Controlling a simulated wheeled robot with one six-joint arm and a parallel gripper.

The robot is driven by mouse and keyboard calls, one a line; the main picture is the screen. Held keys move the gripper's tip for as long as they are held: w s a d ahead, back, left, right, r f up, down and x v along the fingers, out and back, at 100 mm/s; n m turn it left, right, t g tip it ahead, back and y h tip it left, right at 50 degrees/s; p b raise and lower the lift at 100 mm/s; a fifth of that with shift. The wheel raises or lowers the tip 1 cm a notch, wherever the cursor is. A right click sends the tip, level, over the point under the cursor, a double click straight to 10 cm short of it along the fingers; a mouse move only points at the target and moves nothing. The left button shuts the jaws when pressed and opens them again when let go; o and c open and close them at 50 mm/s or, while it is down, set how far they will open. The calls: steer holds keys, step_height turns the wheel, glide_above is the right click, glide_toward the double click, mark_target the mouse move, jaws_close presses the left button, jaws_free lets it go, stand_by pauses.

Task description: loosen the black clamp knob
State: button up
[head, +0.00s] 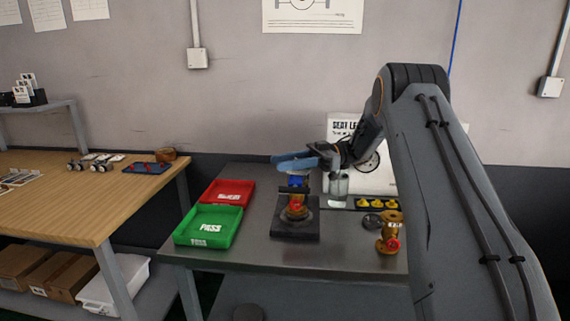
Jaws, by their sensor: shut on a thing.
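A dark clamping fixture (295,230) stands on the grey bench, with a brass-and-red valve part (296,208) seated in it. A dark crossbar (288,190) spans above the valve part. My gripper (297,180) reaches in from the right over the fixture; its blue parts show directly above the crossbar. It is shut at the top of the fixture. The black clamp knob cannot be made out apart from the gripper and is mostly or wholly hidden there; the thing between the jaws is too small to see clearly.
A green PASS tray (222,208) and a red tray (240,187) lie left of the fixture. A glass jar (338,190), a black tray of yellow parts (362,204), a black disc (372,221) and a brass valve with red handle (388,233) stand to its right. The bench front is clear.

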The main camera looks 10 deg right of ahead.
steer(key=shift+r, duration=0.1)
steer(key=o, duration=1.1)
steer(key=shift+c, duration=0.2)
step_height(320, 180, up, 10)
steer(key=b, duration=0.1)
